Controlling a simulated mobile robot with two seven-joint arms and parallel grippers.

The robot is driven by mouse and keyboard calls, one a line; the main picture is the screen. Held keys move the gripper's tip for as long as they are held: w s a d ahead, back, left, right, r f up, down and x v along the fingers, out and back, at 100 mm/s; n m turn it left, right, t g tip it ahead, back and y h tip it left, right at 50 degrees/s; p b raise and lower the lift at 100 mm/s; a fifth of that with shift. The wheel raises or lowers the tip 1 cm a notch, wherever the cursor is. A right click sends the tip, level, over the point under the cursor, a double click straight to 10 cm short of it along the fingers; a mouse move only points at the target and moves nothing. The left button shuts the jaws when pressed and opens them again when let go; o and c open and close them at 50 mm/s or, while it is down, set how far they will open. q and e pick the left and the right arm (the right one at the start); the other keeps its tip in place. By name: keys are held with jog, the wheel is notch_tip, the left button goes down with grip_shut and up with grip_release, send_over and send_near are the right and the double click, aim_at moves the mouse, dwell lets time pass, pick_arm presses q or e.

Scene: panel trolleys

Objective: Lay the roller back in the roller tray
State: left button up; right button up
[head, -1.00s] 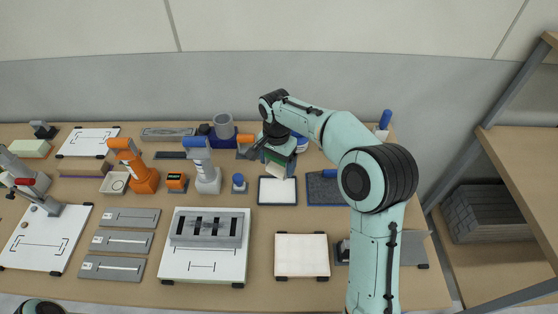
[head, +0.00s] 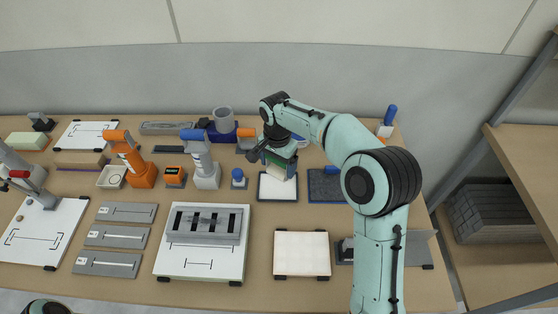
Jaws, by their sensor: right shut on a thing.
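My right gripper (head: 279,159) is shut on a pale block-like thing (head: 276,171), seemingly the roller. Much of that thing is hidden by the gripper, so its full shape cannot be told. It is over the back edge of a shallow white tray with a dark rim (head: 277,190); whether it touches the tray cannot be told. A dark grey tray with blue edges (head: 325,188) lies just right of it. I cannot tell for sure which of the two is the roller tray. My left gripper is out of view.
A small blue-capped item (head: 238,178) stands left of the white tray. A blue-handled tool (head: 389,117) stands at the back right. A cream panel (head: 301,254) lies in front. My right forearm hides part of the bench.

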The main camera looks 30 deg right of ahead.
aim_at(279, 168)
jog(key=shift+f+b, duration=0.8)
jog(key=shift+f, duration=0.5)
jog(key=shift+d+f, duration=0.15)
jog(key=shift+f, duration=0.15)
jog(key=shift+a+f+b, duration=0.2)
jog(key=shift+f+b, duration=0.2)
jog(key=shift+f, duration=0.25)
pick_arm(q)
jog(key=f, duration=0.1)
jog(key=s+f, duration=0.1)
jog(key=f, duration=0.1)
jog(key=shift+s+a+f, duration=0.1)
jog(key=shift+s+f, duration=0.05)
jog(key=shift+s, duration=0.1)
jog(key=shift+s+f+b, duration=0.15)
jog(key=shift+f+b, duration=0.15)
pick_arm(e)
jog(key=shift+f, duration=0.6)
jog(key=o, duration=0.8)
jog(key=shift+o, duration=0.2)
notch_tip(279, 168, up, 12)
jog(key=shift+r+p, duration=0.25)
jog(key=shift+p, duration=0.8)
jog(key=shift+a+r, duration=0.1)
jog(key=shift+r, duration=0.35)
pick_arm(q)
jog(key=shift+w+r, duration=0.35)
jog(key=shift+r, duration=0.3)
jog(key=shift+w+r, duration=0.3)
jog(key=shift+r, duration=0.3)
